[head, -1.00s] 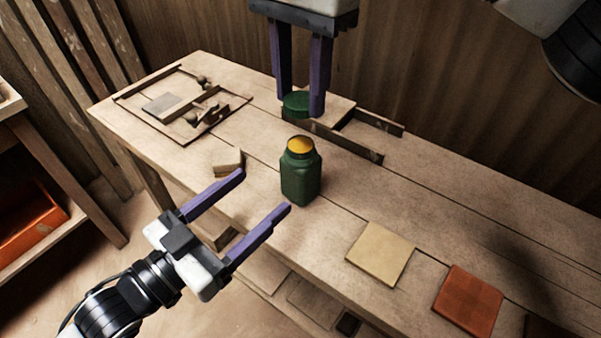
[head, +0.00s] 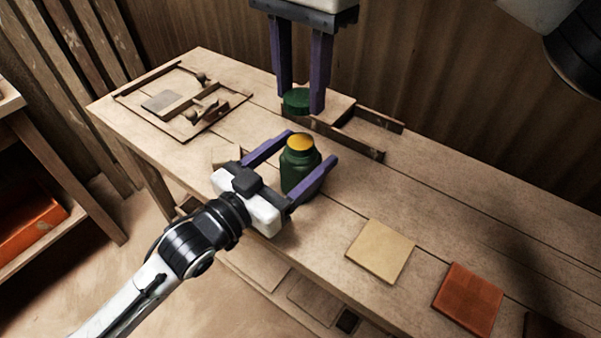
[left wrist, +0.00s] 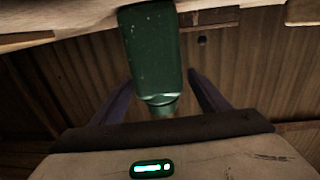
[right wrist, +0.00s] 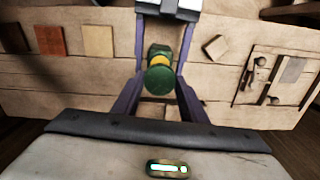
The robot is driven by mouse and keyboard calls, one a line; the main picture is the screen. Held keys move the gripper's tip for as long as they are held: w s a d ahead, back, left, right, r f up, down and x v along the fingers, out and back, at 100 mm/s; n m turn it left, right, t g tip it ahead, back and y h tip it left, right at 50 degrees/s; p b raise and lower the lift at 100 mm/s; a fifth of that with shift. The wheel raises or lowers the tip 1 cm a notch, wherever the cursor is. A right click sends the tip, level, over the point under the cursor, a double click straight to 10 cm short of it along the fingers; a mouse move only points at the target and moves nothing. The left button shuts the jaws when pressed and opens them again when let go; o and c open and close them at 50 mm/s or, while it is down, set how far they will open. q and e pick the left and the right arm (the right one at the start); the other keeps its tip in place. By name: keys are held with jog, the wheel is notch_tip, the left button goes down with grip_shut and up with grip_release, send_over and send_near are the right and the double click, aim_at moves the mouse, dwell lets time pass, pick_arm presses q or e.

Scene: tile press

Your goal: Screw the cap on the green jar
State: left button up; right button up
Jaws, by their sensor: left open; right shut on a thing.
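The green jar (head: 298,168) stands upright on the workbench, with a yellow-orange top inside its open neck. It also shows in the left wrist view (left wrist: 150,55). My left gripper (head: 309,147) is open, its two fingers on either side of the jar; I cannot tell whether they touch it. My right gripper (head: 299,108) is shut on the green cap (head: 296,99) and holds it above and slightly behind the jar. In the right wrist view the cap (right wrist: 160,80) overlaps the jar, whose yellow top (right wrist: 161,61) shows beyond it.
The workbench (head: 440,200) holds a beige tile (head: 381,251) and a red tile (head: 467,299) at right. A small block (head: 226,155) lies left of the jar. A framed board with knobs (head: 185,105) lies at the far left. Wooden rails (head: 350,140) are behind the jar.

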pick_arm(q)
jog(key=c, duration=1.6)
pick_arm(e)
send_over(300, 142)
jog(key=shift+f, duration=2.5)
jog(key=shift+f, duration=0.9)
jog(key=shift+f, duration=0.55)
